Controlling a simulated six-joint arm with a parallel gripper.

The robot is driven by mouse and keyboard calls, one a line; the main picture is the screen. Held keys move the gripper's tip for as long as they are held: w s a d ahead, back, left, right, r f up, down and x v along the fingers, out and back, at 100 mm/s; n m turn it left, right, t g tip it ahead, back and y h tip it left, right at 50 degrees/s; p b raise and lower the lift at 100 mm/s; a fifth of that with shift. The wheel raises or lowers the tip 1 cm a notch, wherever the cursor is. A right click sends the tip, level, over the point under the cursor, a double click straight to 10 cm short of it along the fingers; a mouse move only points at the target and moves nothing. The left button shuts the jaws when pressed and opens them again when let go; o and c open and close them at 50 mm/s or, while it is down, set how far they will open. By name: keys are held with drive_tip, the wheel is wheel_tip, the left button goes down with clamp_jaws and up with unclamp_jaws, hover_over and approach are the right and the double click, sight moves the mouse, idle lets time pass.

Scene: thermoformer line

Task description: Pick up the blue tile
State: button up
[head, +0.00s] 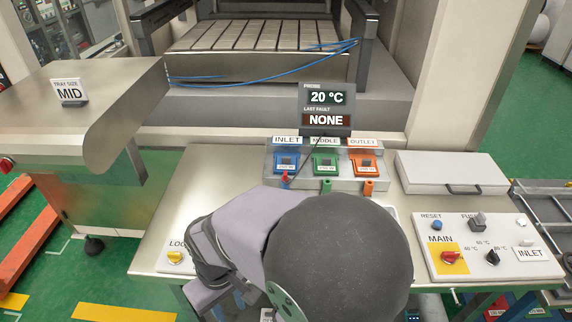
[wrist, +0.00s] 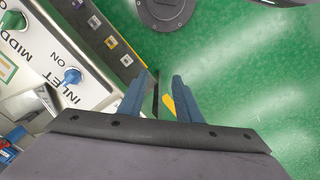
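The blue tile is not clear to me. In the head view, a blue unit (head: 287,161) with a dark window sits under the INLET label, left of a green unit (head: 325,162) and an orange unit (head: 365,162). I cannot tell whether it is the tile. My gripper (wrist: 160,85) shows in the wrist view with its two blue fingers apart and nothing between them. Green floor and a yellow mark lie beyond the fingertips.
The steel bench (head: 170,225) bears a MAIN switch panel (head: 475,246) and a closed lidded box (head: 450,172).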

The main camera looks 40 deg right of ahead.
drive_tip(key=o, duration=0.3)
drive_tip(key=w+d+r+m+t, duration=0.1)
drive_tip(key=w+d+r, duration=0.15)
drive_tip(key=w, duration=0.35)
drive_tip(key=w+d+r+m, duration=0.1)
drive_tip(key=w+d, duration=0.3)
drive_tip(key=w, duration=0.2)
drive_tip(key=m+t+h, duration=0.2)
drive_tip(key=m+h, duration=0.1)
drive_tip(key=m, duration=0.4)
approach(286, 161)
drive_tip(key=shift+w+d+f, duration=0.2)
drive_tip(key=shift+d+f, duration=0.1)
drive_tip(key=shift+f, duration=0.2)
drive_tip(key=shift+w+d+f, duration=0.25)
drive_tip(key=shift+d+f, duration=0.1)
drive_tip(key=shift+f, duration=0.15)
